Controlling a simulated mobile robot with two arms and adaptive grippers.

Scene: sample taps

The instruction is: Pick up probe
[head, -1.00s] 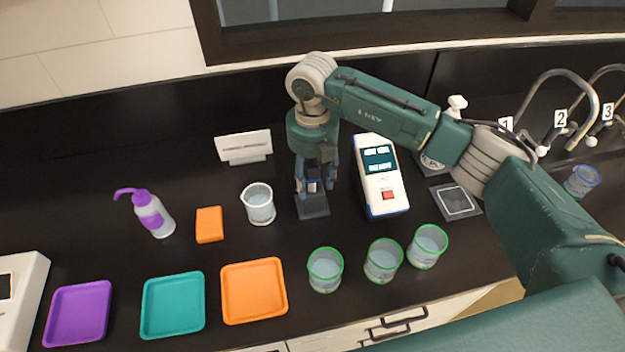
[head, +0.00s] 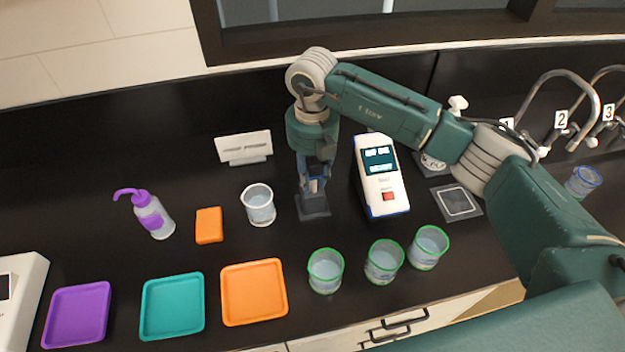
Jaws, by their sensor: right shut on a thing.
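My right gripper (head: 314,188) points down over a small dark stand (head: 314,206), left of the white meter. It is shut on the probe (head: 315,185), of which only a small pale part shows between the fingers. The rest of the probe is hidden by the fingers and the stand. I cannot tell whether the probe's lower end is clear of the stand. The white meter (head: 381,178) with a lit screen and a red button stands close to the right of the gripper. My left gripper is not in view.
A clear beaker (head: 258,206) stands left of the stand. Green-rimmed beakers (head: 326,271) are in front, beside orange (head: 254,292), teal (head: 172,306) and purple (head: 77,314) trays. An orange block (head: 209,226) and a wash bottle (head: 150,214) are left. Numbered taps (head: 561,120) are right.

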